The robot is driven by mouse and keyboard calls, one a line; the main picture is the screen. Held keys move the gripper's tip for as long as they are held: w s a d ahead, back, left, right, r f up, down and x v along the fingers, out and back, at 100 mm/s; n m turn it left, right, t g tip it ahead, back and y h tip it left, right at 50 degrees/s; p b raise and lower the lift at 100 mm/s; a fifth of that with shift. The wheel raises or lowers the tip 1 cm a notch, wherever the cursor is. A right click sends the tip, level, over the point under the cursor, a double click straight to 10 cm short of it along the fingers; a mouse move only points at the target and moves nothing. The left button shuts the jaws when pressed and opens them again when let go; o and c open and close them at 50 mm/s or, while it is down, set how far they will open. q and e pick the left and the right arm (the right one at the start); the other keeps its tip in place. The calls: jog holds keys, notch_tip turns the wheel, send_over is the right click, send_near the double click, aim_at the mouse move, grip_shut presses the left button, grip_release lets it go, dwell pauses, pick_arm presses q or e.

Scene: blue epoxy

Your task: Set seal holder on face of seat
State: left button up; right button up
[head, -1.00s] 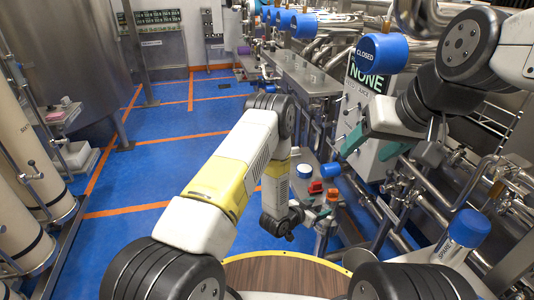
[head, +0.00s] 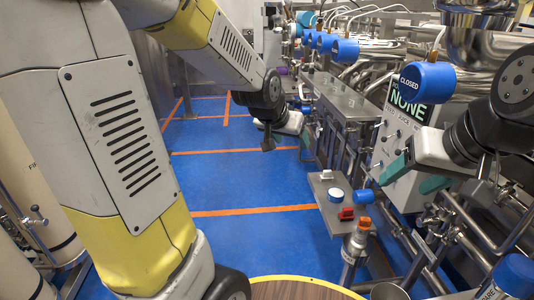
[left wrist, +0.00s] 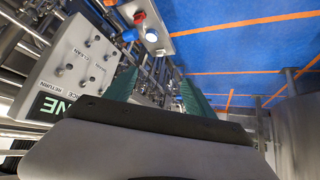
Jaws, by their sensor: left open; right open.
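I cannot tell for sure which piece is the seal holder or which is the seat. The shelf also shows in the left wrist view (left wrist: 178,18), with the red block (left wrist: 140,16). My left gripper (head: 304,128) is mostly hidden behind its wrist, beyond the shelf; its green fingers stand apart in the left wrist view (left wrist: 160,88), with nothing visible between them. My right gripper (head: 408,178) is open and empty, right of the shelf.
A white panel marked NONE (head: 405,105), steel pipes and blue-capped valves crowd the right. A round wooden top with yellow rim (head: 290,291) is at the bottom. The blue floor (head: 230,175) is open.

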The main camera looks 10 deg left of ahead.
pick_arm(q)
jog(key=s+a+r+n+g, duration=0.1)
jog(key=s+a+r, duration=0.1)
jog(key=s, duration=0.8)
jog(key=s+a+r+n, duration=0.1)
jog(key=s+a+r, duration=0.1)
jog(key=s, duration=0.8)
jog(key=shift+s+r+g, duration=0.2)
jog(key=shift+r+g, duration=0.2)
jog(key=shift+r, duration=0.2)
